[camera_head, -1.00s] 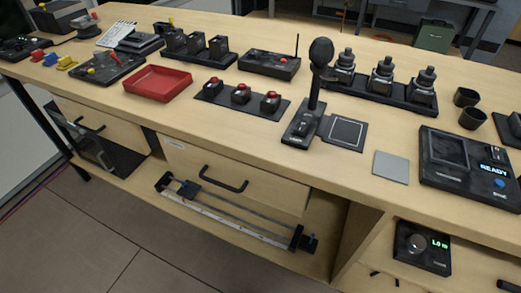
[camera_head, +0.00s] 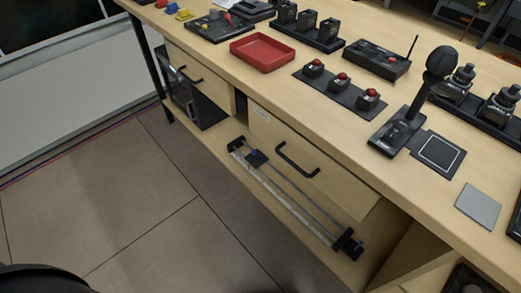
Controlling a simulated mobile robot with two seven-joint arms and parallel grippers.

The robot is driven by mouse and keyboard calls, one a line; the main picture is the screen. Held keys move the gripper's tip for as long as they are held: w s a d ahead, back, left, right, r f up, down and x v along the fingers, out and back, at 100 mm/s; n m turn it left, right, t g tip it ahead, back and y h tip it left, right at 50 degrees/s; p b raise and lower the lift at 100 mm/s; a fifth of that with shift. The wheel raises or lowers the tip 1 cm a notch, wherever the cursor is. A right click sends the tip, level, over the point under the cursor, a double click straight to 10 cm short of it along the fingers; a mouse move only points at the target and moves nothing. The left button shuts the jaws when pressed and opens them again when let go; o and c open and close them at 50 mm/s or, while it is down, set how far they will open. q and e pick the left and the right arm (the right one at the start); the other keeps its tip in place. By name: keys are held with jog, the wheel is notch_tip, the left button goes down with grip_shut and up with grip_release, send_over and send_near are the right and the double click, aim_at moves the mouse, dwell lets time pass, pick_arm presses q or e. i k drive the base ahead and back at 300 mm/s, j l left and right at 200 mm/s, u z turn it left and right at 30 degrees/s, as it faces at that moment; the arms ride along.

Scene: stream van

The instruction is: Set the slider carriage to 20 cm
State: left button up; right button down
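The slider (camera_head: 296,204) lies on the low shelf under the bench, below the drawer with a black handle. It has a pale scale strip and thin rails between black end blocks. A black knob or motor end (camera_head: 347,244) is at the right end. The scale marks are too small to read. Neither of my grippers shows in the view.
The drawer (camera_head: 300,160) juts out above the slider. On the bench stand a red tray (camera_head: 262,52), a red-button panel (camera_head: 340,88), a microphone (camera_head: 438,65) and a grey square pad (camera_head: 478,207). The floor (camera_head: 130,205) in front is clear.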

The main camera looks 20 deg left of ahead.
aim_at(256, 158)
jog(key=z, duration=0.7)
jog(key=i+j+z, duration=0.1)
jog(key=j+z, duration=0.35)
jog(key=j, duration=0.15)
jog(key=j+z, duration=0.45)
jog(key=j, duration=0.2)
jog(key=k+j+z, duration=0.1)
jog(key=j+z, duration=0.35)
jog(key=j, duration=0.15)
